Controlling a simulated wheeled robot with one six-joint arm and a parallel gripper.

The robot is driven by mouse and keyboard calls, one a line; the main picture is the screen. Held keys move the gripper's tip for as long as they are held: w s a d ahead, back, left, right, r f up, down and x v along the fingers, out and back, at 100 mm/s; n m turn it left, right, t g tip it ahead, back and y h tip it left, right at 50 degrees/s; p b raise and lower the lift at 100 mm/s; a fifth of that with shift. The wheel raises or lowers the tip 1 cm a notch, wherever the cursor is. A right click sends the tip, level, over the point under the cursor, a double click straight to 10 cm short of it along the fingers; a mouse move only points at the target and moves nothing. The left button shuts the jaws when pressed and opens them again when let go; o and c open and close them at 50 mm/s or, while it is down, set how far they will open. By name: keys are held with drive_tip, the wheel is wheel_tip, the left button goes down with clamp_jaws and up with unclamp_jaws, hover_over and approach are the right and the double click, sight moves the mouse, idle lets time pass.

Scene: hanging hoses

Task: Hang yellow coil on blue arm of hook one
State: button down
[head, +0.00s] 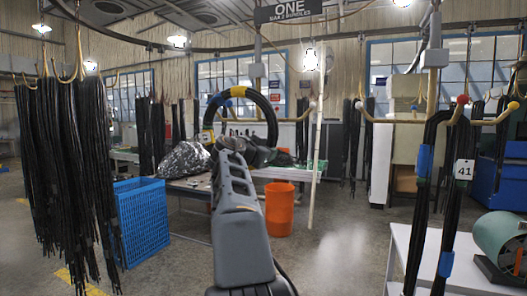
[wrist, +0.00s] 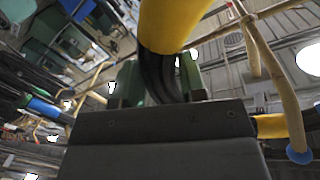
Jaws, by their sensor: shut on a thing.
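The yellow coil is a ring of black hose with a yellow band (head: 238,91), upright at the centre of the head view. My gripper (head: 240,147) is shut on its lower part. In the wrist view, the green finger pads of my gripper (wrist: 160,80) lie either side of the black hose, and the yellow band (wrist: 175,18) is close to the camera. Hook one hangs under the sign ONE (head: 290,10). Its blue-tipped arm (head: 228,103) appears inside the ring's outline; I cannot tell whether the ring is around it. The blue tip (wrist: 300,155) shows at lower right in the wrist view.
At right, another hook (head: 435,55) carries black hoses with blue bands and a 41 tag (head: 464,170). Black hoses (head: 65,170) hang at left near a blue crate (head: 142,222). An orange bin (head: 279,208) stands beyond my arm. A thin pale pole (head: 316,150) stands right of hook one.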

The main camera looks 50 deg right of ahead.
drive_tip(key=shift+w+d+f+b, duration=0.1)
drive_tip(key=shift+d+f+b, duration=0.4)
drive_tip(key=shift+f+b, duration=0.25)
drive_tip(key=shift+w+d+f+b, duration=0.1)
drive_tip(key=shift+d+f+b, duration=0.4)
drive_tip(key=shift+f, duration=0.3)
drive_tip(key=shift+w+d+f+b, duration=0.1)
drive_tip(key=shift+d+f+b, duration=0.1)
drive_tip(key=shift+f+b, duration=0.95)
drive_tip(key=c, duration=0.9)
unclamp_jaws()
drive_tip(key=shift+o, duration=1.4)
drive_tip(key=shift+f, duration=0.1)
drive_tip(key=shift+f, duration=0.1)
drive_tip(key=a+b, duration=0.1)
drive_tip(key=a, duration=0.3)
drive_tip(key=s+a+b, duration=0.1)
drive_tip(key=a+b, duration=0.1)
drive_tip(key=a, duration=0.3)
drive_tip(key=a+r+b, duration=0.1)
drive_tip(key=a, duration=0.3)
drive_tip(key=shift+s+a, duration=0.25)
drive_tip(key=shift+a, duration=0.1)
